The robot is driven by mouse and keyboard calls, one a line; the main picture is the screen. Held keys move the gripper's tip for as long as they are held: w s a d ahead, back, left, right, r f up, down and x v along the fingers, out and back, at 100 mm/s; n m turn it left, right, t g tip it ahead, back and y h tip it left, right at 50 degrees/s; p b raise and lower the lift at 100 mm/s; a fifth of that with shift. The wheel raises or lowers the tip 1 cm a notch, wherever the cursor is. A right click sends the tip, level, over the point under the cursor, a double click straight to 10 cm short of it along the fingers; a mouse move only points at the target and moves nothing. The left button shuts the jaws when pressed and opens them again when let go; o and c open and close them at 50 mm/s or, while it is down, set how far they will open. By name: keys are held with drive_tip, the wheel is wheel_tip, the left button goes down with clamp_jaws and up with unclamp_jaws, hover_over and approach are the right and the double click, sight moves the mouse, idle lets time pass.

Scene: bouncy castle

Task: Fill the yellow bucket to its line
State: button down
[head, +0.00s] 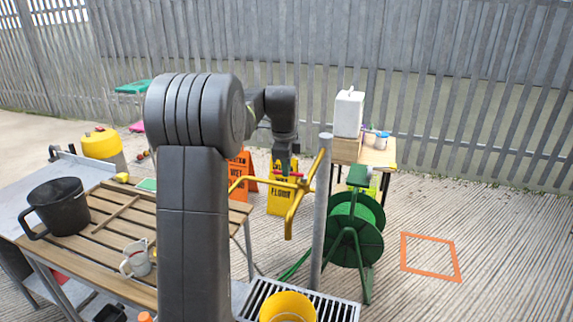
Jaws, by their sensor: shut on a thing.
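The yellow bucket (272,310) stands on a drain grate at the bottom edge of the head view, its lower part cut off. Its inside shows, but I cannot make out the water level or the line. A yellow tap (291,222) with a downward spout is fixed to a grey post (321,215), and the spout hangs above the bucket. No stream of water is clear to see. My gripper (285,167) points down at the small red handle (291,174) on top of the tap and is shut on it. The fingertips are small and partly hidden.
A green hose reel (353,232) stands right of the post. A slatted table (115,225) at left holds a black jug (58,207) and a white jug (137,259). Orange and yellow floor signs stand behind the tap. An orange square (430,257) marks open floor at right.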

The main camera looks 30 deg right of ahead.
drive_tip(key=shift+s+a+n+y+p, duration=0.2)
drive_tip(key=shift+s+n+p, duration=0.1)
drive_tip(key=shift+n, duration=0.45)
drive_tip(key=shift+s+a+n+y+p, duration=0.1)
drive_tip(key=shift+s+a+n+p, duration=0.15)
drive_tip(key=shift+n, duration=0.5)
drive_tip(key=shift+d, duration=0.1)
drive_tip(key=c, duration=1.5)
unclamp_jaws()
drive_tip(key=shift+r, duration=0.1)
drive_tip(key=r, duration=0.4)
drive_tip(key=s+a+r, duration=0.1)
drive_tip(key=r, duration=0.4)
drive_tip(key=s+r, duration=0.1)
drive_tip(key=r, duration=0.3)
drive_tip(key=shift+s+a+r, duration=0.15)
drive_tip(key=shift+s+r, duration=0.05)
drive_tip(key=shift+s, duration=0.05)
